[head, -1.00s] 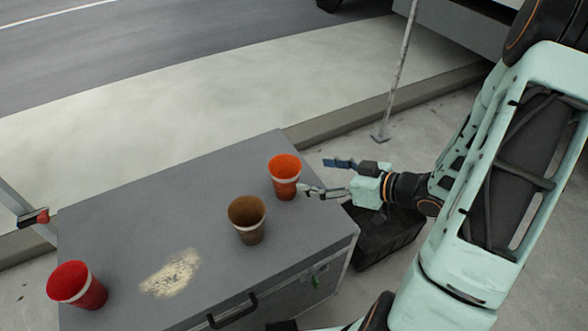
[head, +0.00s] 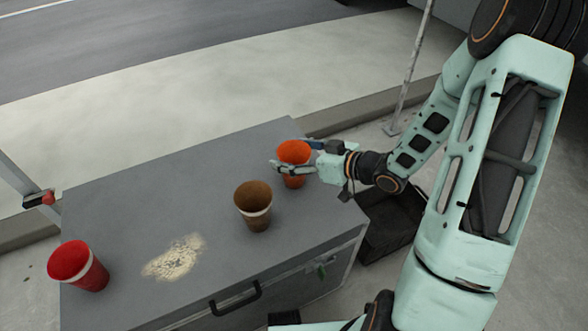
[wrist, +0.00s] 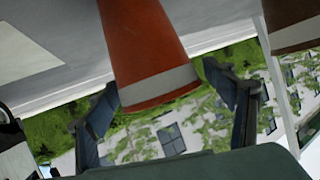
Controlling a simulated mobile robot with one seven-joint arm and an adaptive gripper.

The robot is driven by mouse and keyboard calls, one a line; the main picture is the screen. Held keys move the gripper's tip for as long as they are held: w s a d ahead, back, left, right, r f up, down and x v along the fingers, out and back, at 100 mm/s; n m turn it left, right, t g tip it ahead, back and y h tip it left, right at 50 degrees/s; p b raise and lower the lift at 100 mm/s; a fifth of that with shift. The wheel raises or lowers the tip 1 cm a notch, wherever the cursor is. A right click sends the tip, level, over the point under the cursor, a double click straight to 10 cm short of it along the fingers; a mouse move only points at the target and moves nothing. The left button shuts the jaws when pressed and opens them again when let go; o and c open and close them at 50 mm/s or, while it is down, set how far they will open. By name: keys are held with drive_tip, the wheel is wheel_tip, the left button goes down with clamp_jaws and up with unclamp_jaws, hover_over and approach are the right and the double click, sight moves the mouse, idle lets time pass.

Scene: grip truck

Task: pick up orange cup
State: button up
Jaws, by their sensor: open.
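The orange cup (head: 294,153) stands upright near the far right corner of the grey case top. My gripper (head: 296,158) is at the cup from the right, open, with one finger on the near side and the other toward the far side. In the wrist view the orange cup (wrist: 147,50) shows upside down, with its pale band between the two open fingers (wrist: 168,105). I cannot tell whether either finger touches it. The cup's lower part is partly behind the near finger in the head view.
A brown cup (head: 253,206) stands to the left and nearer, close to my gripper; it also shows in the wrist view (wrist: 293,22). A black crate (head: 395,225) is beside the case, right.

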drive_tip(key=c, duration=0.9)
drive_tip(key=shift+r, duration=0.1)
drive_tip(key=shift+c, duration=0.2)
drive_tip(key=shift+r, duration=0.2)
wheel_tip(320, 180, up, 4)
drive_tip(key=shift+s+d+f+p, duration=0.15)
drive_tip(key=shift+f+p, duration=0.1)
drive_tip(key=shift+p, duration=0.6)
drive_tip(key=s+d+r+p, duration=0.6)
drive_tip(key=s+r+p, duration=0.2)
drive_tip(key=s+r, duration=0.1)
drive_tip(key=shift+s+d, duration=0.15)
drive_tip(key=shift+s, duration=0.55)
drive_tip(key=p, duration=0.1)
drive_tip(key=s+p, duration=0.1)
drive_tip(key=p, duration=0.1)
drive_tip(key=shift+d+r, duration=0.1)
drive_tip(key=shift+d, duration=0.15)
